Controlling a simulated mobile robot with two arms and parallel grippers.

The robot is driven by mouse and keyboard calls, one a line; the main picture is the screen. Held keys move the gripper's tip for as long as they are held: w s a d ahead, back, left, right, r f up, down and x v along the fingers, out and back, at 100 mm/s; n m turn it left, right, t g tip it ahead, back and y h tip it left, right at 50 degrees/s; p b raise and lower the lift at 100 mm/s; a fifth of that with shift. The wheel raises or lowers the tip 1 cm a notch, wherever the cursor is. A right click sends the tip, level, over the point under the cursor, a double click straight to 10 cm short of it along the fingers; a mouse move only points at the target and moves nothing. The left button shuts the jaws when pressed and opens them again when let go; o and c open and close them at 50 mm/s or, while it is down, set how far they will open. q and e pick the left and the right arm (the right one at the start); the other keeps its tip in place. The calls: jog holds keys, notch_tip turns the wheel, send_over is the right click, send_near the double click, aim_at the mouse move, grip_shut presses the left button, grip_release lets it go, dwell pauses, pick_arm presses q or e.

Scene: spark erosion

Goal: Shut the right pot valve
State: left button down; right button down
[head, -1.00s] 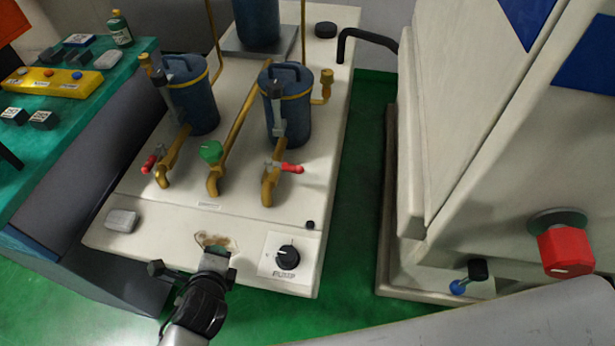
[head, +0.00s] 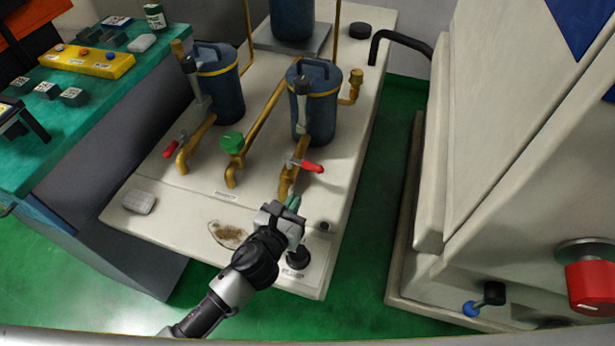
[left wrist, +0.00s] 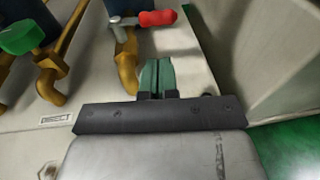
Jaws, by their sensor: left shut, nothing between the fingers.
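The right pot valve has a red lever (head: 306,166) on a brass pipe (head: 288,182) below the right blue pot (head: 317,112). The lever points to the right, across the pipe. In the left wrist view the red lever (left wrist: 158,18) lies just beyond my fingertips, with the brass pipe (left wrist: 127,68) to their left. My left gripper (head: 294,203) is shut and empty, close in front of the pipe's lower end and below the lever. Its green fingertips show together in the left wrist view (left wrist: 156,76). My right gripper is not in view.
The left pot (head: 218,84) has its own red lever (head: 175,146). A green valve knob (head: 232,142) sits between the two pipes. A black pump dial (head: 298,257) is beside my left gripper. A large pale cabinet (head: 470,150) stands to the right, across a green floor gap.

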aim_at(311, 169)
pick_arm(q)
jog(key=x, duration=0.5)
jog(key=r+x, duration=0.1)
jog(key=x, duration=0.1)
jog(key=shift+w+d, duration=0.15)
jog(key=shift+w, duration=0.15)
jog(key=shift+w+d+n+y+b, duration=0.3)
jog(key=shift+n+y+b, duration=0.1)
jog(key=shift+y+b, duration=0.1)
jog(key=shift+w+t+y, duration=0.2)
jog(key=shift+t+y, duration=0.1)
jog(key=shift+r+n, duration=0.35)
jog(key=shift+n, duration=0.05)
jog(key=shift+r, duration=0.1)
